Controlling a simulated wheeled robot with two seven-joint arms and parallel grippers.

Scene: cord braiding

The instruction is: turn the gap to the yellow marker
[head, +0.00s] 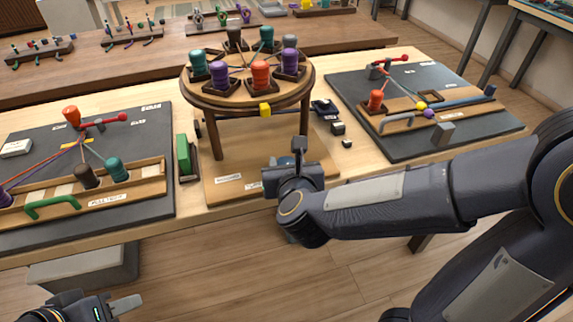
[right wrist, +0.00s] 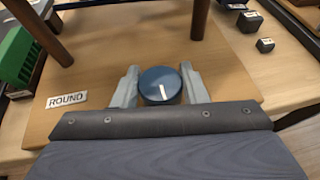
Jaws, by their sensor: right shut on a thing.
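A round wooden braiding disc (head: 247,96) stands on legs and carries several bobbins in orange, purple, teal, brown and grey. The yellow marker (head: 265,109) is at its front rim, below the orange bobbin (head: 261,73). The widest gap between bobbins seems to be at the back left. A blue knob (right wrist: 160,84) with a white line sits on the wooden base (head: 230,190). My right gripper (right wrist: 160,78) is shut on the knob, one finger on each side. My left gripper (head: 125,304) is low at the left, away from the table; its jaw opening is unclear.
A "ROUND" label (right wrist: 67,99) and a green block (head: 183,157) are left of the knob. Small dark cubes (head: 338,128) lie to the right. Boards with bobbins and cords stand at left (head: 80,228) and right (head: 450,80).

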